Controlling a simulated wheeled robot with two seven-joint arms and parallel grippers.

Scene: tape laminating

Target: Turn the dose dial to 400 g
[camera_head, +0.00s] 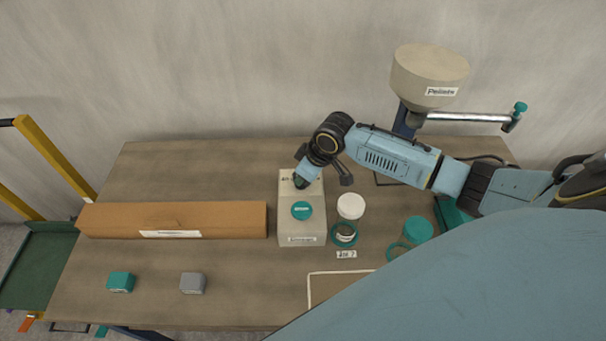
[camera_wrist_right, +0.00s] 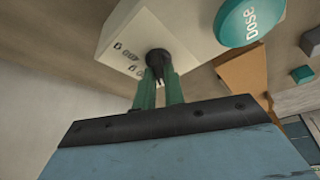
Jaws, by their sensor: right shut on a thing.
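The pale dispenser box (camera_head: 288,226) stands on the table in the head view, with a round teal button (camera_head: 302,210) on its top. In the right wrist view this button (camera_wrist_right: 250,22) reads "Dose". The dark dose dial (camera_wrist_right: 157,57) is on the box's pale face, with small black markings beside it. They look like gram figures, but I cannot tell which one the dial points to. My right gripper (camera_wrist_right: 160,82) has its green fingers shut on the dial. In the head view, my right gripper (camera_head: 301,182) is at the box's far end and hides the dial and part of a label.
A long brown carton (camera_head: 170,218) lies left of the box. A white round piece (camera_head: 350,206), a teal ring (camera_head: 344,235) and a teal cup (camera_head: 418,229) are to its right. A pellet hopper (camera_head: 428,75) stands behind. Teal (camera_head: 121,282) and grey (camera_head: 192,283) blocks sit front left.

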